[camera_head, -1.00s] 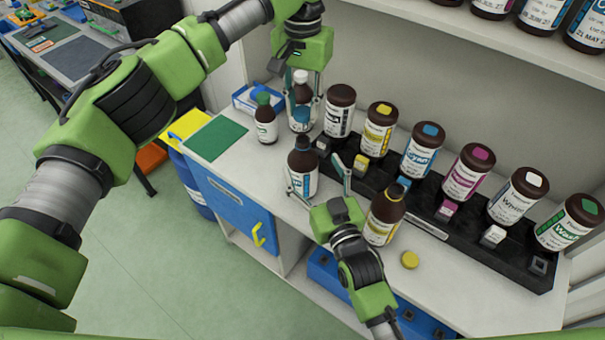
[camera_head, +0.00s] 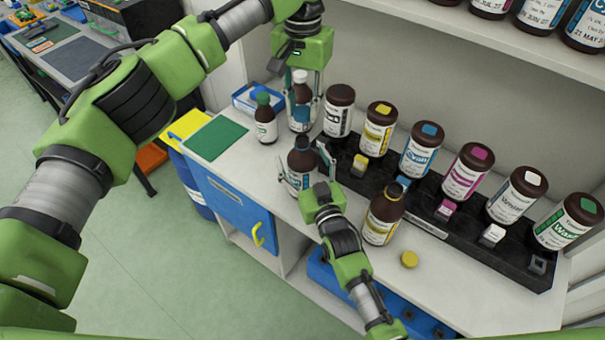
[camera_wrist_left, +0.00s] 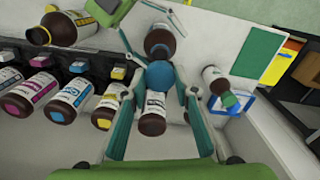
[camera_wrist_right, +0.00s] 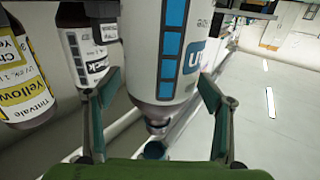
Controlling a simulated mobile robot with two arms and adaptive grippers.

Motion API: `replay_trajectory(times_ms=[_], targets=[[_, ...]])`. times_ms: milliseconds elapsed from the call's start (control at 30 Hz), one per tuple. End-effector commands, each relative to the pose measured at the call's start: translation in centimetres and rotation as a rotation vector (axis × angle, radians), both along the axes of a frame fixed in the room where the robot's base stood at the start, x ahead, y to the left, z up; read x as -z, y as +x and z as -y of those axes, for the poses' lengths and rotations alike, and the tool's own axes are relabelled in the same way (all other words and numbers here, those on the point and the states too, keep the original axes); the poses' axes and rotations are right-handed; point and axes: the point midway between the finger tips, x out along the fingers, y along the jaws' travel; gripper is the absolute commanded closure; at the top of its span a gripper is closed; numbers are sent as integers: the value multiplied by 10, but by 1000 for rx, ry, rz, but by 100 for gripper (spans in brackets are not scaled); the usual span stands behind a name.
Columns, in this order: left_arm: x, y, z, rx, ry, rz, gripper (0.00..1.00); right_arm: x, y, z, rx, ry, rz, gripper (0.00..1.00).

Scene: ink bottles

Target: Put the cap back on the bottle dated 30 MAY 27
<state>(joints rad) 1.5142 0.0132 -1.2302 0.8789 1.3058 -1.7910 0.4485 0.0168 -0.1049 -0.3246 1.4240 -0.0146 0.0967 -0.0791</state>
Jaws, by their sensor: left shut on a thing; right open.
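A brown bottle (camera_head: 301,168) with a blue-striped label and an open, bluish mouth stands upright near the counter's front; it also shows in the left wrist view (camera_wrist_left: 158,22). Its date is not readable. My right gripper (camera_head: 306,174) is open, its fingers on either side of this bottle; the right wrist view shows its label (camera_wrist_right: 175,50) close up. My left gripper (camera_head: 302,110) is shut on a round blue cap (camera_wrist_left: 160,75), held above the counter beyond the bottle. A second uncapped brown bottle (camera_head: 383,215) has a yellow label; a yellow cap (camera_head: 410,259) lies near it.
A black rack (camera_head: 425,222) with several brown bottles runs along the back right. A green-capped bottle (camera_head: 264,119) stands at left, and a white-capped one (camera_head: 300,78) is behind the left fingers. The green mat (camera_head: 215,138) is clear.

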Motion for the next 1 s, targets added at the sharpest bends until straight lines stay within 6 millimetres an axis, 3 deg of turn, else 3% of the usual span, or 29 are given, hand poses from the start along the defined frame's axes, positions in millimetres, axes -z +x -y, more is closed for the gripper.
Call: replay_trajectory(times_ms=[100, 300, 333, 467, 733, 1000], targets=[[0, 0, 0, 0, 0, 0, 81, 0, 0, 0, 0, 0, 0, 28], [0, 0, 0, 0, 0, 0, 81, 0, 0, 0, 0, 0, 0, 80], [0, 0, 0, 0, 0, 0, 81, 0, 0, 0, 0, 0, 0, 85], [6, 0, 0, 0, 1, -2, 81, 0, 0, 0, 0, 0, 0, 85], [44, -1, 0, 0, 2, -1, 81, -1, 0, 0, 0, 0, 1, 85], [50, -1, 0, 0, 1, 1, 81, -1, 0, 0, 0, 0, 1, 85]])
